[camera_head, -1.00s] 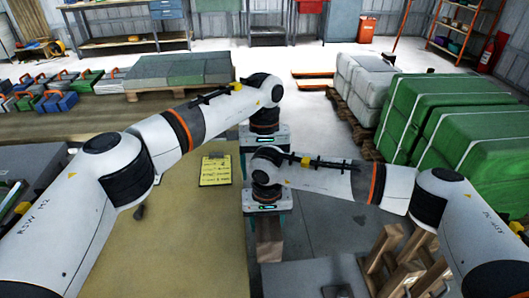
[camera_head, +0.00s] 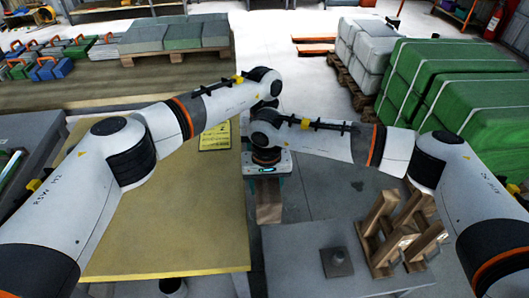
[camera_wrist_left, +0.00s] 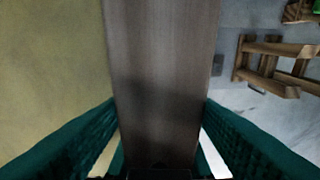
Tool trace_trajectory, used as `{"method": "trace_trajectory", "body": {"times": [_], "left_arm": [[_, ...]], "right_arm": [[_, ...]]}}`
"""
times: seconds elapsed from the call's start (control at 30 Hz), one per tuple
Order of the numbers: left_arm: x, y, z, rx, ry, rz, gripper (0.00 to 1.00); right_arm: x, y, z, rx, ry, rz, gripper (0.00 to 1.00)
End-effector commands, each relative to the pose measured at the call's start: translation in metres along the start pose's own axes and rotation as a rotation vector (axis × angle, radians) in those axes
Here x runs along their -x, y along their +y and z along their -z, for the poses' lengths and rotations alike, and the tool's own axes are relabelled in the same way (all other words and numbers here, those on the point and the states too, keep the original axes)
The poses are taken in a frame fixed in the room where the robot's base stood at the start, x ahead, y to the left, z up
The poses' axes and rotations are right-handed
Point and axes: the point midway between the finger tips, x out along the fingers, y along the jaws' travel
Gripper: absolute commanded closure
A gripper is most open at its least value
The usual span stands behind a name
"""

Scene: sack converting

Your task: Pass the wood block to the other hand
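The wood block (camera_head: 268,207) is a long brown bar. In the head view, its near end shows below my right gripper (camera_head: 266,186). In the left wrist view, the block (camera_wrist_left: 162,60) runs from the bottom edge out past the top edge. The green fingers of my left gripper (camera_wrist_left: 160,125) lie against both its sides and are shut on it. In the head view, my left gripper is hidden behind my right one. The teal fingers of my right gripper stand on either side of the block; whether they press on it cannot be told.
A yellow-topped table (camera_head: 165,235) lies left of the block. A grey surface (camera_head: 295,250) with a small dark square plate (camera_head: 337,262) is in front, beside wooden stands (camera_head: 398,235). Green wrapped bales (camera_head: 455,85) stand on the right. Open floor (camera_head: 325,175) lies between.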

Motion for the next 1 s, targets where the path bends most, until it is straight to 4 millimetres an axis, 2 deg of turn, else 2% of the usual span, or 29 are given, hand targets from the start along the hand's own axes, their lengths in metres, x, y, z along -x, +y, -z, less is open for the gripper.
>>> {"method": "trace_trajectory", "body": {"times": [0.03, 0.27, 0.3, 0.43, 0.77, 0.87, 1.0], "left_arm": [[0.001, 0.000, 0.000, 0.000, 0.000, 0.001, 0.58], [0.001, 0.000, 0.000, 0.000, 0.000, 0.001, 0.95], [0.003, -0.001, 0.000, 0.000, -0.002, 0.003, 0.96], [0.003, -0.001, 0.000, 0.000, -0.002, 0.003, 0.96], [0.002, -0.001, 0.000, -0.001, -0.002, 0.002, 0.96], [0.002, -0.001, 0.000, -0.001, -0.002, 0.002, 0.96], [0.002, -0.001, 0.000, 0.000, -0.002, 0.002, 0.96]], "right_arm": [[0.002, 0.001, -0.001, 0.000, -0.004, -0.002, 0.95], [0.002, 0.001, -0.001, 0.000, -0.004, -0.003, 0.95], [0.002, 0.001, -0.001, 0.000, -0.003, -0.003, 0.41], [0.002, 0.001, -0.001, 0.000, -0.002, -0.002, 0.20], [0.003, 0.000, 0.000, 0.000, -0.001, -0.001, 0.20], [0.010, 0.000, -0.001, 0.000, -0.001, -0.001, 0.20], [0.029, 0.000, -0.002, 0.001, -0.005, -0.002, 0.20]]}}
